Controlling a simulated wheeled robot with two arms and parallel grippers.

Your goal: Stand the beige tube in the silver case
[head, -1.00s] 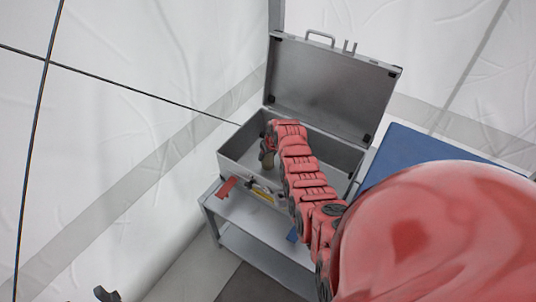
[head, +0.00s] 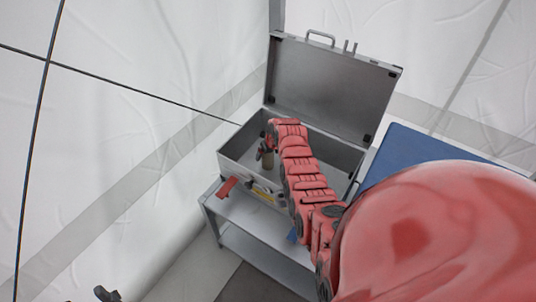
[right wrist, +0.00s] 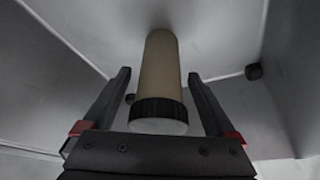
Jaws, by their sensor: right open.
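The silver case (head: 233,155) stands open on a grey table, its lid raised at the back. The beige tube (head: 268,159) stands upright inside, towards the left of the case. In the right wrist view the tube (right wrist: 160,68) shows its black ribbed end with a pale face towards the camera. My right gripper (head: 263,150) is inside the case at the tube. Its fingers (right wrist: 160,85) are open, one on each side of the tube, with gaps visible. A dark piece at the bottom left edge of the head view may be my left gripper (head: 107,294); its jaws cannot be made out.
The grey table (head: 245,215) has a lower shelf. A red piece (head: 228,187) shows by the case's front left. A blue surface (head: 410,155) lies to the right of the case. White tent walls (head: 130,100) stand close behind and at the left.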

